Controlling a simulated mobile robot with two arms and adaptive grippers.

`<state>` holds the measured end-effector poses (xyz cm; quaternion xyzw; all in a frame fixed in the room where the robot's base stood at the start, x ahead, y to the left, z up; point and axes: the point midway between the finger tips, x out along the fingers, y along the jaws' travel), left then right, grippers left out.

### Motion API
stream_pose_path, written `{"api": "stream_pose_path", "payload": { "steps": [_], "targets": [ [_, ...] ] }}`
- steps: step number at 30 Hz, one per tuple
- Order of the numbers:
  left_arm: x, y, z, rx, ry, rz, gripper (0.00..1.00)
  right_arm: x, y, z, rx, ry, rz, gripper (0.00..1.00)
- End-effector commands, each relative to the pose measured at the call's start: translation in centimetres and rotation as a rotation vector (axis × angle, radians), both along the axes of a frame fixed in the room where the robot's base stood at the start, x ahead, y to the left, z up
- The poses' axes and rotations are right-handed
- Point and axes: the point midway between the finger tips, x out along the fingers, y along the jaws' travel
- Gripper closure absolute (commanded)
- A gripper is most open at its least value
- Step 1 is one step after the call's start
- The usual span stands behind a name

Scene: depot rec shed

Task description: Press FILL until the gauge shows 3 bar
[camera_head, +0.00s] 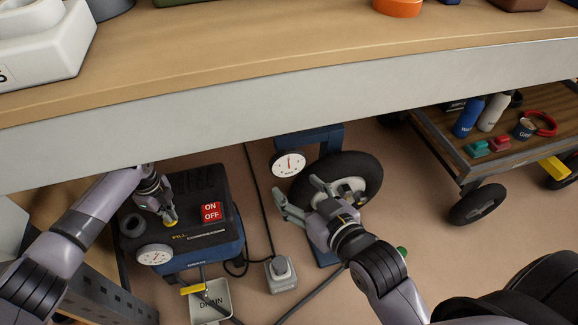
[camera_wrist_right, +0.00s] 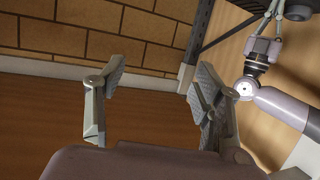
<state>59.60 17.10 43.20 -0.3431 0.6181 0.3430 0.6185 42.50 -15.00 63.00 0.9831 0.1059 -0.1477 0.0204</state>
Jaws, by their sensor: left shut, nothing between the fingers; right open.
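The dark blue compressor (camera_head: 205,240) stands low at left in the head view, with a FILL label (camera_head: 180,237) on its top. My left gripper (camera_head: 168,217) is shut and empty, pointing down at a small yellow part (camera_head: 171,223) beside the label. I cannot tell whether it touches or presses it. A white round gauge (camera_head: 289,165) on a blue stand has a red needle pointing roughly up; its numbers are too small to read. A second gauge (camera_head: 155,255) is on the compressor's front. My right gripper (camera_head: 299,199) is open and empty before the wheel (camera_head: 365,175); its fingers also show in the right wrist view (camera_wrist_right: 150,85).
A red ON/OFF switch (camera_head: 211,212) is on the compressor. The workbench (camera_head: 300,90) overhangs the area. A DRAIN tray (camera_head: 211,301) and a grey box (camera_head: 281,273) with a cable are on the floor. A trolley (camera_head: 490,150) with bottles stands at right.

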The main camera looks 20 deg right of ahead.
Motion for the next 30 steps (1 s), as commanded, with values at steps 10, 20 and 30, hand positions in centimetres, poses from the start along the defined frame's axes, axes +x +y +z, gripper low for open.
{"api": "stream_pose_path", "payload": {
  "steps": [10,20,30],
  "targets": [
    [0.0,0.0,0.2,0.000,0.001,0.000,1.00,-0.3,-0.1,-0.5,-0.010,0.038,0.000,0.39],
    [-0.1,0.0,1.1,0.000,0.001,0.000,1.00,-2.5,-1.2,-3.8,-0.057,0.236,-0.014,0.39],
    [-0.1,0.0,1.9,0.000,0.001,0.000,1.00,-5.4,-2.4,-6.5,-0.101,0.432,-0.029,0.39]
  ]
}}
